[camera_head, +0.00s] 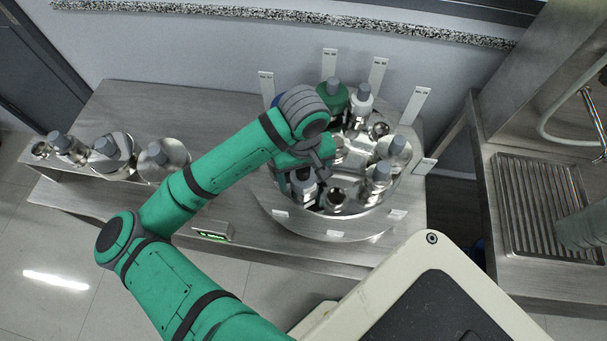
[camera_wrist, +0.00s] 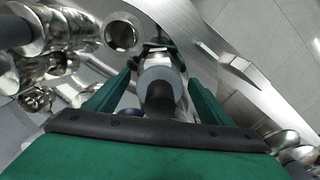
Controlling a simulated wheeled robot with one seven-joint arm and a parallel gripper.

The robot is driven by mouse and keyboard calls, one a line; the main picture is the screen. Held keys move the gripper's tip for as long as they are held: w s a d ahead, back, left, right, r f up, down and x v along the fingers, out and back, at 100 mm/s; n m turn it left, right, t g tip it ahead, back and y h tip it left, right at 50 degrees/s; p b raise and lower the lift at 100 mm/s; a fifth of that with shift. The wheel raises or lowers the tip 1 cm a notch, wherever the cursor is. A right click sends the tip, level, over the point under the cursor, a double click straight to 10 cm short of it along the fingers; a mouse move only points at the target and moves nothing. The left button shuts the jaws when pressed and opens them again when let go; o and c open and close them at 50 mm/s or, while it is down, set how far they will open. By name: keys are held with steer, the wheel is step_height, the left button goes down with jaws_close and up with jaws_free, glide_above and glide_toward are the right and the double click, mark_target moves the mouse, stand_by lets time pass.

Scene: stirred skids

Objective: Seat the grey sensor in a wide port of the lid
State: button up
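The lid (camera_head: 262,195) is a round shiny metal plate on the bench, with several ports and fittings. My gripper (camera_head: 297,178) is over its left front part. In the wrist view the two green fingers (camera_wrist: 162,85) stand on either side of a light grey body with a dark cap, which I take for the grey sensor (camera_wrist: 160,72).
A green-bodied (camera_head: 332,98) and a white-bodied fitting (camera_head: 361,103) stand at the lid's back; metal fittings (camera_head: 377,176) stand on its right. Several metal parts (camera_head: 162,160) sit on the bench at left. A sink (camera_head: 530,200) is at right.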

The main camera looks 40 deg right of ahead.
step_height(320, 180, up, 11)
steer(key=shift+f, duration=0.1)
stand_by(0.7)
stand_by(0.7)
